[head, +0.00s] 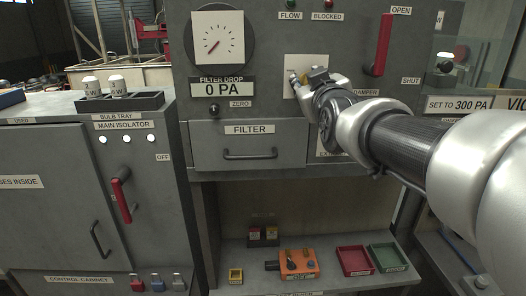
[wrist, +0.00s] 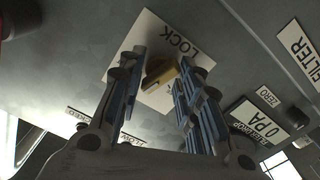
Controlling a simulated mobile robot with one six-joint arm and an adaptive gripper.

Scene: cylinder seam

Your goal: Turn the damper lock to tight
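The damper lock is a yellow-brown knob (wrist: 161,72) on a white plate (wrist: 178,42) lettered LOCK in the wrist view. My gripper (wrist: 158,60) is open, its two fingers on either side of the knob, with a gap visible between them and it. I cannot tell how far the fingertips are from the plate. In the head view my gripper (head: 308,78) is at the white lock plate (head: 290,92) and hides much of it. The knob's pointer and any tight mark cannot be read.
A red damper handle (head: 383,45) stands right of the lock, near OPEN and SHUT labels. Left are a filter drop gauge (head: 219,40), a 0 PA display (head: 225,89) and a filter drawer (head: 249,142). A shelf below holds an orange block (head: 310,262) and trays.

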